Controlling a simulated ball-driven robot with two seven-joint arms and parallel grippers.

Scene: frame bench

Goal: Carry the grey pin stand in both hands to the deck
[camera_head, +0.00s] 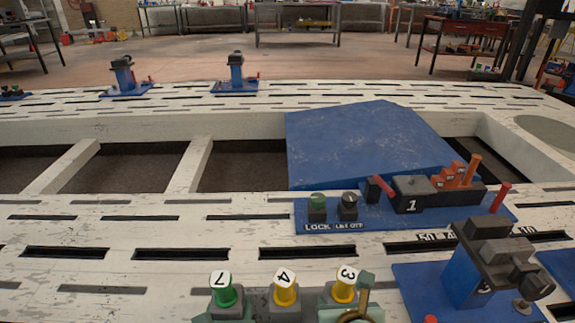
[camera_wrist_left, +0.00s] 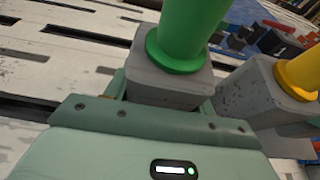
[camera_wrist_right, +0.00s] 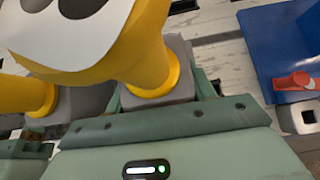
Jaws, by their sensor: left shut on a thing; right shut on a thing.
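The grey pin stand (camera_head: 262,303) is at the bottom of the head view, with a green pin (camera_head: 223,290) marked 7 and two yellow pins marked 4 (camera_head: 285,289) and 3 (camera_head: 344,286). My left gripper (camera_wrist_left: 163,98) is shut on the stand's grey block below the green pin. My right gripper (camera_wrist_right: 160,100) is shut on the block below the yellow pin 3. The stand's lower part is cut off in the head view, so its height above the bench is unclear. A blue sloped slab (camera_head: 360,135), perhaps the deck, lies beyond, toward the right.
A blue plate (camera_head: 375,221) with knobs and a black block marked 1 lies between the stand and the slab. A blue fixture (camera_head: 465,280) with dark clamps stands to the right. The white slotted frame (camera_head: 100,232) is clear on the left, with open gaps behind.

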